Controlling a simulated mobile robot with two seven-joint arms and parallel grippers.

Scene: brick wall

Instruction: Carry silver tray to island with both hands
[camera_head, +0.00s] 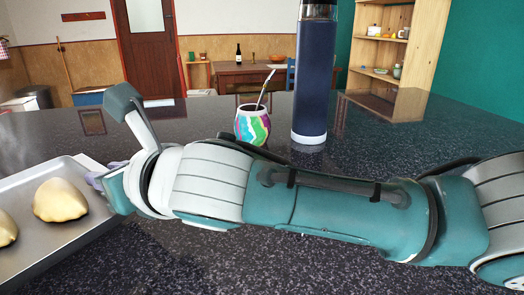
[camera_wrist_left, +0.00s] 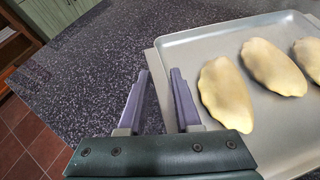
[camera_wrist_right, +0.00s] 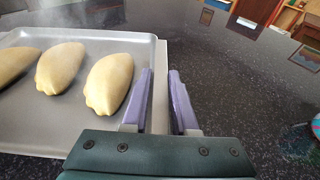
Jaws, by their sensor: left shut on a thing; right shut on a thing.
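The silver tray (camera_head: 45,240) is at the left of the head view, over a dark speckled counter. Several pale golden pastries lie on it, one (camera_head: 60,200) near its right side. My right gripper (camera_head: 98,180) is at the tray's right edge; in the right wrist view its purple fingers (camera_wrist_right: 160,72) are shut on that edge. My left gripper is outside the head view. In the left wrist view its fingers (camera_wrist_left: 160,74) are shut on the tray's opposite edge. The tray looks level; I cannot tell whether it touches the counter.
The dark counter (camera_head: 400,150) stretches across the view. A colourful cup with a metal straw (camera_head: 252,124) and a tall blue bottle (camera_head: 313,80) stand on it beyond my right arm. A wooden shelf (camera_head: 430,45) is at the back right, and a wooden table (camera_head: 245,78) is farther back.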

